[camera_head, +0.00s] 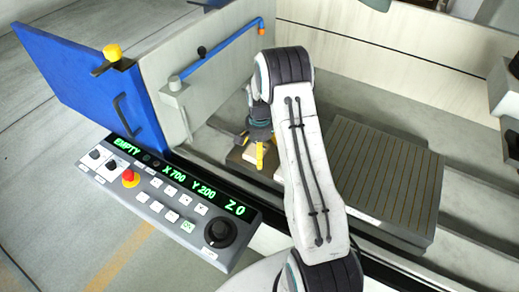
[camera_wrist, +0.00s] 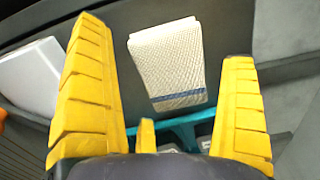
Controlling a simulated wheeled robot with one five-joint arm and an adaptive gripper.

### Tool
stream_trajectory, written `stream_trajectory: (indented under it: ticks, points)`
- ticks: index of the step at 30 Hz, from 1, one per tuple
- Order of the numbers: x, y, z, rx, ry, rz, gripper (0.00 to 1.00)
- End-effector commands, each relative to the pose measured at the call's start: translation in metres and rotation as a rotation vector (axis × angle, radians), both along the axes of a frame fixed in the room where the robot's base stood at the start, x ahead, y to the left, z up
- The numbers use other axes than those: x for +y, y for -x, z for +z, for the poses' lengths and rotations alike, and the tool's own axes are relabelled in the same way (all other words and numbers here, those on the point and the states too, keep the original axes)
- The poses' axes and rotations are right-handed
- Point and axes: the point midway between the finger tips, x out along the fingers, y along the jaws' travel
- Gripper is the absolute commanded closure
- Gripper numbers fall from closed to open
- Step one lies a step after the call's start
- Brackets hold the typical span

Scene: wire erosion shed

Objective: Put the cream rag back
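The cream rag (camera_wrist: 168,62) is a folded, woven piece with a blue stripe near one edge. In the wrist view it lies ahead of my gripper (camera_wrist: 164,42), between the two yellow fingers in the picture. Both fingers are spread wide, with clear gaps between them and the rag. How far the rag is from the fingertips is hard to tell. In the head view my gripper (camera_head: 255,150) points down inside the machine's tank, left of the slatted block.
A white flat item (camera_wrist: 30,78) lies left of the rag in the wrist view. A grey slatted block (camera_head: 385,180) stands right of my arm. The control panel (camera_head: 165,195), blue door (camera_head: 85,80) and blue pipe (camera_head: 220,50) are close on the left.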

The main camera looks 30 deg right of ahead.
Motion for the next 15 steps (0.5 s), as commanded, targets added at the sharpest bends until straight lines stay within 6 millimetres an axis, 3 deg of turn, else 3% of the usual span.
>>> stream_trajectory:
  ticks: [8, 15]
  points:
    - [0.0, -0.001, 0.003, -0.001, 0.0, 0.0, 0.0]
    - [-0.001, -0.001, 0.031, -0.006, 0.002, 0.0, 0.0]
